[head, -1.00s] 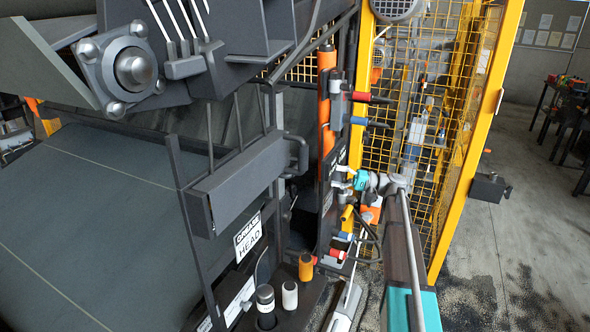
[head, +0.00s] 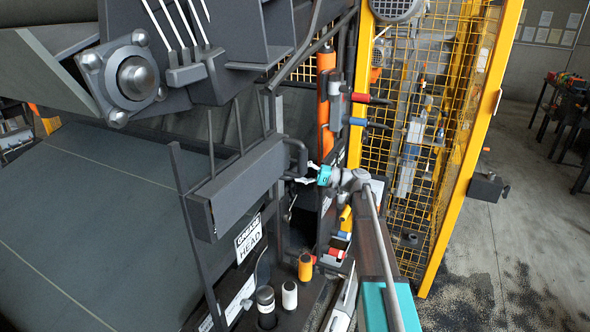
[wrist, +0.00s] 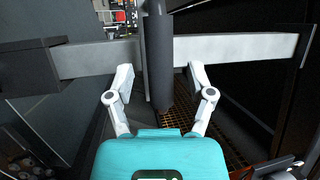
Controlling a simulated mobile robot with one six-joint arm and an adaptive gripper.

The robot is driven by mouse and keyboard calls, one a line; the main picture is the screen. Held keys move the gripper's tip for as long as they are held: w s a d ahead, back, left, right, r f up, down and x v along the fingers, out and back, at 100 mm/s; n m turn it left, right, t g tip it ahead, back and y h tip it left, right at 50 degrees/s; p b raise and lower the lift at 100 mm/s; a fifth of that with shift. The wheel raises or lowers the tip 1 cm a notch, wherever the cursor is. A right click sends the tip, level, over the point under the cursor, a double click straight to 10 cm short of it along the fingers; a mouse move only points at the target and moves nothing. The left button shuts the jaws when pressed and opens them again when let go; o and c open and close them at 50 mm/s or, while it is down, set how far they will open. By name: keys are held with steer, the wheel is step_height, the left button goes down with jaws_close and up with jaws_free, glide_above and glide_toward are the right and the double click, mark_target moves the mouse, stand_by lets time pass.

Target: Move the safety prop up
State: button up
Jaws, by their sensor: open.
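A long dark grey box-shaped bar (head: 235,185), which I take to be the safety prop, sits slanted beside the machine's sloped surface in the head view. A dark handle (head: 301,150) is at its right end. My gripper (head: 306,173), teal with white fingers, is open just right of the handle. In the wrist view, a dark upright bar (wrist: 158,60), likely that handle, stands between my open fingers (wrist: 160,85). I cannot tell whether they touch it. A pale horizontal beam (wrist: 235,48) lies behind it.
An orange cylinder (head: 324,110) and red and blue handles stand above my gripper. A yellow mesh guard (head: 465,150) is at the right. Orange, white and black knobs (head: 289,294) stand below. Open floor (head: 500,235) lies right of the guard.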

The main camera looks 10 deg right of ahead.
steer(key=shift+x, duration=1.05)
jaws_close()
